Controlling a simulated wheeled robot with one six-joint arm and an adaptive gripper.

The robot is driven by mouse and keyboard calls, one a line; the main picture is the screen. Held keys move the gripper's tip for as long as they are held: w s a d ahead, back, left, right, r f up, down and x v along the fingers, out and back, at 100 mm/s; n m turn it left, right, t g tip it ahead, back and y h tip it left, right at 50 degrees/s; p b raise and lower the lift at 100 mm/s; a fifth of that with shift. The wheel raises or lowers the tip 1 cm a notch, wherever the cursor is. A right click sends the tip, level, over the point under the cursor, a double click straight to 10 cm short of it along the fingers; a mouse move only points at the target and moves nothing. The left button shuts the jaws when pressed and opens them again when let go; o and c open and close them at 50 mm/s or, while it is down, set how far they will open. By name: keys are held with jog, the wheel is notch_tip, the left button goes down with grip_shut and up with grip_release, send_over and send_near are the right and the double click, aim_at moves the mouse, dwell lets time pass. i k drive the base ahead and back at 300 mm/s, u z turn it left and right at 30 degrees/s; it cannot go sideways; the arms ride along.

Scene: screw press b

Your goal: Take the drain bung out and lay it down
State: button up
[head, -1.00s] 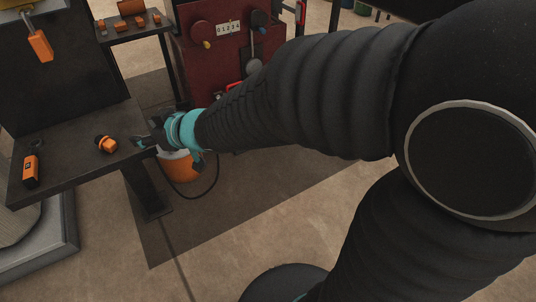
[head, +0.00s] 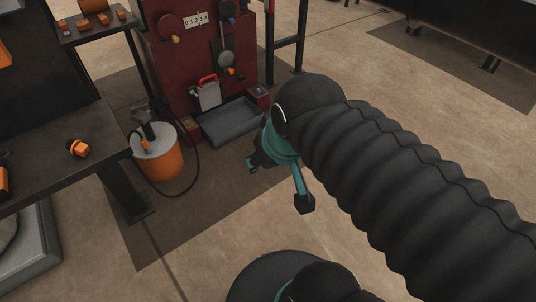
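No part is plainly marked as the drain bung. A small orange and black plug-like piece (head: 78,148) lies on the dark bench (head: 40,150) at the left. Small orange and dark fittings (head: 231,71) sit low on the front of the dark red machine (head: 175,75), above a grey tray (head: 232,124); I cannot tell whether one is a bung. My gripper (head: 254,162) is in front of the tray, well right of the bench. Its fingers point left and down, are small and partly hidden by my teal wrist, and their opening is unclear. I see nothing held.
An orange canister (head: 160,162) with a grey top and a black hose stands between bench and machine. A grey container with a red handle (head: 208,92) stands behind the tray. A rack with orange parts (head: 100,22) is at the back left.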

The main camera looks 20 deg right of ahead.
aim_at(78, 146)
jog(key=z, duration=0.15)
jog(key=i, duration=0.75)
jog(key=u, duration=1.8)
